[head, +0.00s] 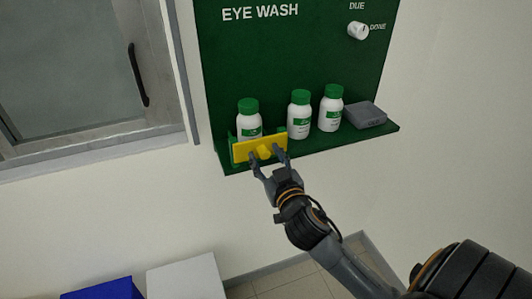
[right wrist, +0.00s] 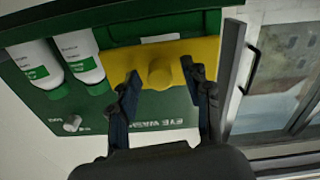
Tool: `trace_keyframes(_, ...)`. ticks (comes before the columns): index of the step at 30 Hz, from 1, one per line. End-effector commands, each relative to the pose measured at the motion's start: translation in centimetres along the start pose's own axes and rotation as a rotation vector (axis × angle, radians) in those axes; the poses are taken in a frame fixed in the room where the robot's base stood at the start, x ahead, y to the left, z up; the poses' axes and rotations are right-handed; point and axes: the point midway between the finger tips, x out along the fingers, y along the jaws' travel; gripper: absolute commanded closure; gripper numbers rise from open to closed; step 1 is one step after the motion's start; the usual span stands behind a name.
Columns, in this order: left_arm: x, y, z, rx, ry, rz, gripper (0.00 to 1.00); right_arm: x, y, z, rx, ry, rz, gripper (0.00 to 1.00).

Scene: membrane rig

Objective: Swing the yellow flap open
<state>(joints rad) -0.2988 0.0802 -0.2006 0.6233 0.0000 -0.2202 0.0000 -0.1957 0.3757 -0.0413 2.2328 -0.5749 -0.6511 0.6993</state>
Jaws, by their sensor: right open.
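The yellow flap (head: 243,152) stands upright at the left front of the green shelf, across the lower part of a white bottle with a green cap (head: 248,118). A yellow knob (right wrist: 161,73) sticks out from the flap. My right gripper (head: 268,160) is open at the flap, its fingers on either side of the knob. In the right wrist view the yellow flap (right wrist: 205,48) fills the space beyond the fingertips. I cannot tell whether the fingers touch the knob. My left gripper is not in view.
The green eye wash board (head: 290,60) has a shelf (head: 375,133) with two more bottles (head: 299,115) (head: 331,108) and a grey box (head: 364,115). A white dial (head: 358,31) sits above. A window with a black handle (head: 138,75) is at left. The wall below is clear.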

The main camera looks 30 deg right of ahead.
Motion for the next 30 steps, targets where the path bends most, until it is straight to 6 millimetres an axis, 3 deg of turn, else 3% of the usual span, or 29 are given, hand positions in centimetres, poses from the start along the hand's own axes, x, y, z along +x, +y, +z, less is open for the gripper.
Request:
trace_keyframes(10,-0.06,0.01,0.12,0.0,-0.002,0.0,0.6,0.34,-0.02,0.02,0.0,0.0,0.0,0.53)
trace_keyframes(17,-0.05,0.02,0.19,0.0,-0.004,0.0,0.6,0.33,-0.02,0.02,0.0,0.0,0.0,1.0)
trace_keyframes(30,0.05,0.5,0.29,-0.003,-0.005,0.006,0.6,0.74,0.31,0.14,0.003,-0.003,0.018,1.0)
